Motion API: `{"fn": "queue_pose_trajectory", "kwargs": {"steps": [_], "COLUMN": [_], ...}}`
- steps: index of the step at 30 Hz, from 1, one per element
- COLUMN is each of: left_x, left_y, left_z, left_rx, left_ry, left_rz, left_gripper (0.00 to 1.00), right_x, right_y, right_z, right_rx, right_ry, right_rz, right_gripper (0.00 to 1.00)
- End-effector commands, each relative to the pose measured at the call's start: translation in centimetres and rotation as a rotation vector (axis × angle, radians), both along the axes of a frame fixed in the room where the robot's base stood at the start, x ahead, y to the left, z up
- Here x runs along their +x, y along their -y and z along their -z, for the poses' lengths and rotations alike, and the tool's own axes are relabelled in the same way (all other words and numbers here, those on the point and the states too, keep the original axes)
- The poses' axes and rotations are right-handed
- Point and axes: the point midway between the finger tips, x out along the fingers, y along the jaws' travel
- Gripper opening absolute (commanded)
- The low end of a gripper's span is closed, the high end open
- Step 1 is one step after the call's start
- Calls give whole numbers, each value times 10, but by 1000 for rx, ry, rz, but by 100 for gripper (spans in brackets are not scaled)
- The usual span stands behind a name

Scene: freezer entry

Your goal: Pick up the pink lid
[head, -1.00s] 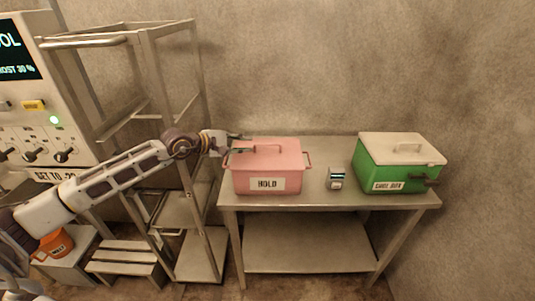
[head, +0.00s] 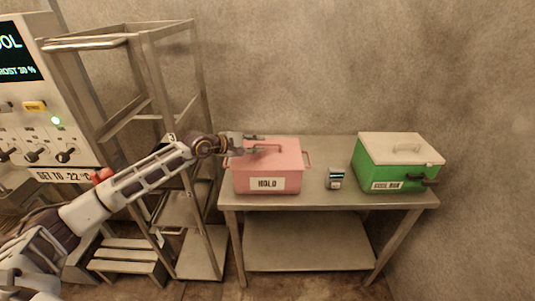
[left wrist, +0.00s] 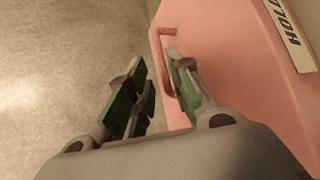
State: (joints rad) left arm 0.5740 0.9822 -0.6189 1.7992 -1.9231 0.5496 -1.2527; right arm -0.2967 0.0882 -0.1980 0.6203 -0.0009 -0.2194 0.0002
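The pink lid (head: 285,148) sits on the pink box labelled HOLD (head: 240,184), at the left end of the metal table. My left gripper (head: 266,144) is open and empty. In the left wrist view the open green-padded fingers (left wrist: 158,90) are at the edge of the pink box, with one finger beside a pink loop handle (left wrist: 163,62). I cannot tell whether they touch it. My right gripper is not in view.
A small dark-and-white item (head: 335,178) stands mid-table. A green box (head: 392,178) with a pale lid (head: 400,150) is on the right. A metal rack (head: 155,75) stands close left of the table (head: 330,202). The table has free room between the boxes.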

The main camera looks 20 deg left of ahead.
Motion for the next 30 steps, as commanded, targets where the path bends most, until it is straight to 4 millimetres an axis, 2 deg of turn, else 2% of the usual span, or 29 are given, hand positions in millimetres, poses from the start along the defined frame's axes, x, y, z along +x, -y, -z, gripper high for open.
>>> {"fn": "queue_pose_trajectory", "kwargs": {"steps": [16,30], "left_x": [3,27], "left_y": [4,23], "left_z": [1,13], "left_rx": [-1,-2], "left_ry": [0,1], "left_rz": [1,0], "left_gripper": [21,21], "right_x": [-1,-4], "right_y": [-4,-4], "right_z": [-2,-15], "right_rx": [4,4], "right_ry": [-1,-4], "right_rz": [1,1], "right_gripper": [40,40]}}
